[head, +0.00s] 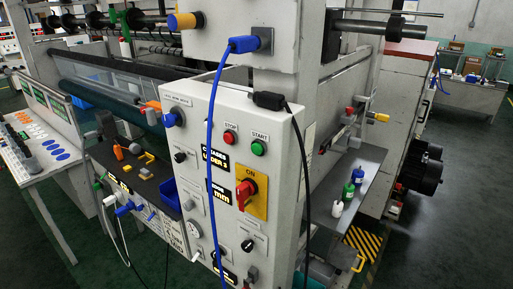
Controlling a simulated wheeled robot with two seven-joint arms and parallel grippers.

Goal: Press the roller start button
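A tall grey control panel (213,123) stands in the middle of the head view. A green round button (258,148) labelled START sits near its upper right. A red round button (229,137) labelled STOP is just left of it. No label naming the roller is readable from here. Neither of my grippers can be made out in this view, and nothing touches the green button.
A blue cable (214,110) and a black cable (305,170) hang down in front of the panel. A red rotary switch (245,193) sits on a yellow plate below the buttons. Small bottles (348,191) stand on a shelf to the right. Green floor is open at far right.

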